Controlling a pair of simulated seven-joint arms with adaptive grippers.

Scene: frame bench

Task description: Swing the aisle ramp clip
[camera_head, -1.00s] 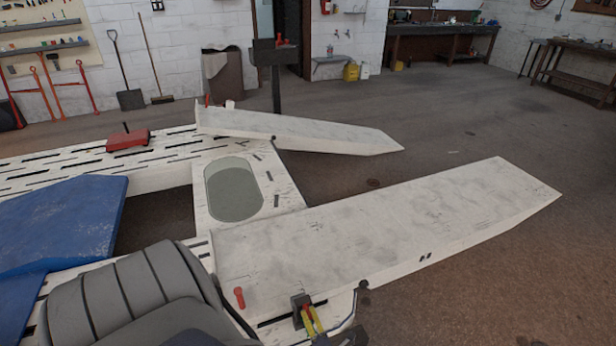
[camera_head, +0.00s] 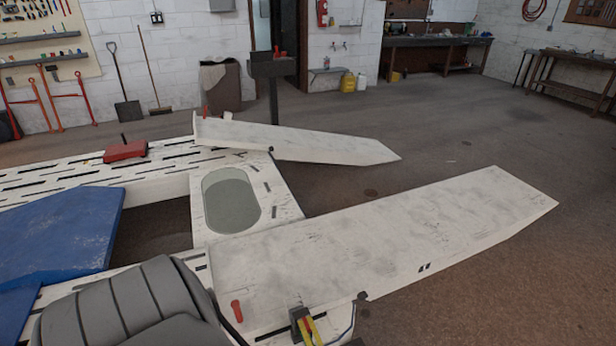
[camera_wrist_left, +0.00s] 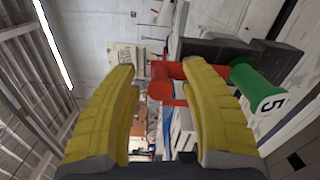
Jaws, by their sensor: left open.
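Two long white ramps extend right from a slotted white deck in the head view: a near ramp (camera_head: 400,240) and a far ramp (camera_head: 300,142). A red upright peg (camera_head: 237,311) stands at the near ramp's deck end. A small dark block (camera_head: 298,317) sits on its near edge. My left gripper (camera_head: 309,327) is partly seen beside that block, its yellow fingers at the bottom edge. In the left wrist view its yellow fingers (camera_wrist_left: 163,85) are apart. A red part (camera_wrist_left: 172,82) shows between them; contact is unclear. I cannot tell which part is the clip.
A green cylinder marked 5 (camera_wrist_left: 255,88) lies right of the fingers in the wrist view. A blue sheet (camera_head: 65,235) and a grey ribbed form (camera_head: 130,305) occupy the left foreground. A red block (camera_head: 126,151) rests on the deck.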

